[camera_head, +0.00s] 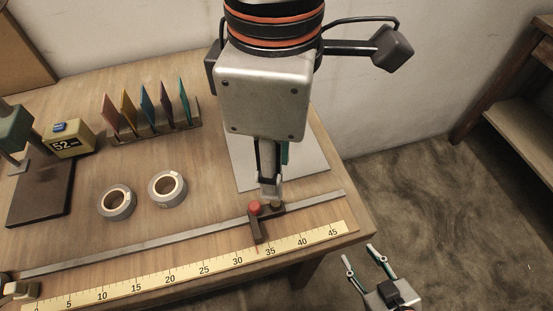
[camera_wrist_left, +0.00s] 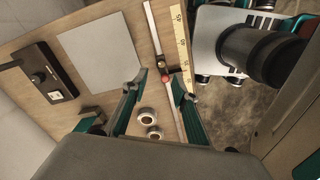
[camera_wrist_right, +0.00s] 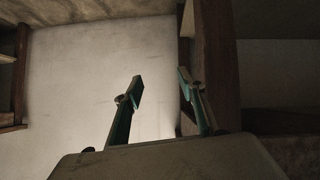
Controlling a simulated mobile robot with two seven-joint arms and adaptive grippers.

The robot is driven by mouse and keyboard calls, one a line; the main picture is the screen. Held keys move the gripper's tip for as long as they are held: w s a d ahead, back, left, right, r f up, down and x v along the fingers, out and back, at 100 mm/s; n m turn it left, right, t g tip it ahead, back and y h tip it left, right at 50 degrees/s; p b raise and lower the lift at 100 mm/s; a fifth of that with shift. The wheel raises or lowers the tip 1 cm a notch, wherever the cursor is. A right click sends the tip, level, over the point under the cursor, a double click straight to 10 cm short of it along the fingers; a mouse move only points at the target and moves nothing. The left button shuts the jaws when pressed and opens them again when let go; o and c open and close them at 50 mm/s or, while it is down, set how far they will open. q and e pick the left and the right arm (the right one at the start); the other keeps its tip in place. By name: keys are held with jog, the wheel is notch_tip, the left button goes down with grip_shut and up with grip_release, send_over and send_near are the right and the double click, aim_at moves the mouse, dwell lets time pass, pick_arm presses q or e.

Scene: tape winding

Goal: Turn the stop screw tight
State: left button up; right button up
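The stop (camera_head: 257,229) is a dark brown block on the long metal rail (camera_head: 170,241), near the 33 to 35 marks of the yellow scale (camera_head: 205,268). Its red screw knob (camera_head: 254,207) faces up. My left gripper (camera_head: 270,188) points down just behind the knob in the head view.
Two grey tape rolls (camera_head: 116,202) (camera_head: 167,188) lie left of the stop. A rack of coloured cards (camera_head: 155,132), a yellow display box (camera_head: 68,140) and a dark base plate (camera_head: 40,194) stand farther left. A pale sheet (camera_head: 310,172) lies behind the stop.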

aim_at(275, 203)
pick_arm(q)
jog(key=f+b, duration=0.1)
jog(key=f, duration=0.3)
jog(key=f+b, duration=0.1)
jog(key=f, duration=0.2)
jog(key=shift+s+f, duration=0.2)
jog(key=shift+f, duration=0.2)
grip_shut()
